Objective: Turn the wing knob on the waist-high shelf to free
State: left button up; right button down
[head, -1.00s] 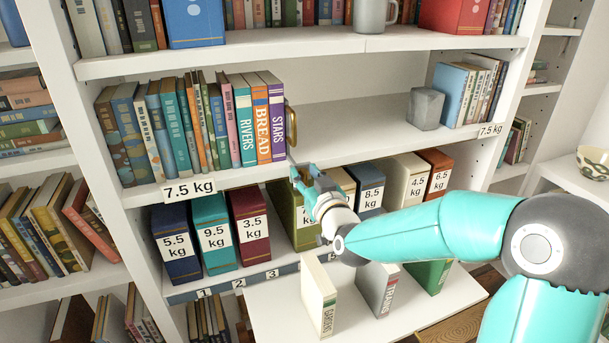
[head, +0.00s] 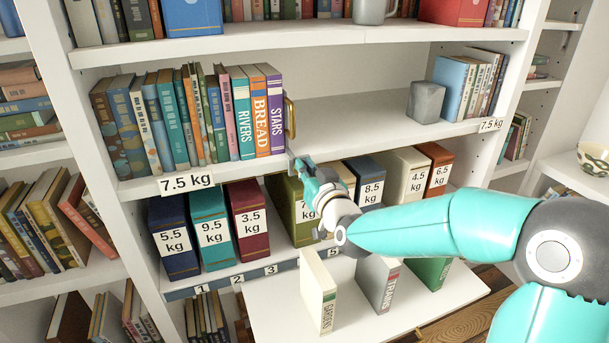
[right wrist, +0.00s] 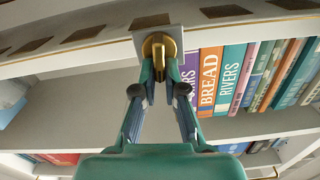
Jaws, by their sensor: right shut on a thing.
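The brass wing knob (right wrist: 158,47) sits on a pale square plate (right wrist: 157,42) at the shelf edge in the right wrist view. My right gripper (right wrist: 160,68) is shut on the knob, its two fingertips on either side of the wing. In the head view my right gripper (head: 296,166) is at the front edge of the waist-high shelf (head: 237,176), just below the book STARS, and hides the knob there. The knob's exact angle is hard to judge. My left gripper is not in view.
A row of books (head: 243,120) stands above the gripper, ending at a brass handle-like piece (head: 290,118). Three books stand on a white board (head: 275,310) in front. A grey block (head: 426,102) stands farther right.

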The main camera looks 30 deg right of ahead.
jog(key=shift+s+d+f+m+b, duration=0.1)
jog(key=shift+d+f+m+b, duration=0.2)
jog(key=shift+m+b, duration=2.55)
jog(key=shift+s+d+f+m+b, duration=0.1)
jog(key=shift+d+f+m+b, duration=0.2)
jog(key=shift+m+b, duration=2.55)
jog(key=shift+d+f+m+b, duration=0.2)
jog(key=shift+f+m+b, duration=0.2)
jog(key=shift+m+b, duration=2.45)
jog(key=c, duration=1.2)
grip_release()
jog(key=shift+c, duration=0.2)
jog(key=shift+s, duration=0.1)
